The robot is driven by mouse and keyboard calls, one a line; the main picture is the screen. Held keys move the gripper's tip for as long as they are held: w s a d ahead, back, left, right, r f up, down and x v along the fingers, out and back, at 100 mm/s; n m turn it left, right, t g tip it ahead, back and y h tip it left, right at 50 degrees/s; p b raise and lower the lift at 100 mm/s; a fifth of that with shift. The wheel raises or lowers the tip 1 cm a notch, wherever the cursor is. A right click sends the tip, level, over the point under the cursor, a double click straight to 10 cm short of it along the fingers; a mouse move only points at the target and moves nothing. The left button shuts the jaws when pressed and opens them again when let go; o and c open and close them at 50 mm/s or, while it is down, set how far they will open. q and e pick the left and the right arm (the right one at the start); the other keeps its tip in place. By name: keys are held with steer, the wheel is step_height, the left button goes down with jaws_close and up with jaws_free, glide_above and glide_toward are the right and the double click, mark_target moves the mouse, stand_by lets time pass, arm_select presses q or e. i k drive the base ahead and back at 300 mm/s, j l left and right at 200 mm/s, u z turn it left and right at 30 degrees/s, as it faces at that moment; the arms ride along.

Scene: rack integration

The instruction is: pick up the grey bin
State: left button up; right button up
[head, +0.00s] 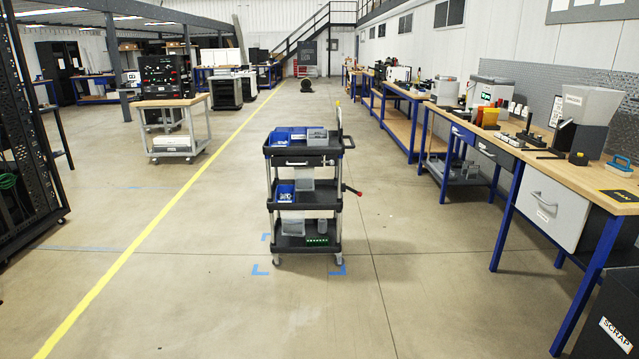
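A small grey bin (317,137) sits on the top tray of a black utility cart (303,163), at its right side. Blue bins (285,136) stand beside it on the same tray. A greyish, see-through bin (304,184) is on the middle shelf near a blue bin (285,192), and another pale bin (293,227) is on the bottom shelf. The cart stands on the floor some distance ahead. Neither of my grippers shows in the head view.
Blue tape marks (261,270) frame the cart's spot. A long workbench (540,150) with tools and containers runs along the right. A black rack (25,150) stands at the left, and a wooden-topped cart (170,102) further back. The floor before the cart is clear.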

mark_target(314, 137)
steer(key=i, duration=2.3)
steer(key=i+j+z, duration=0.15)
steer(key=i, duration=0.75)
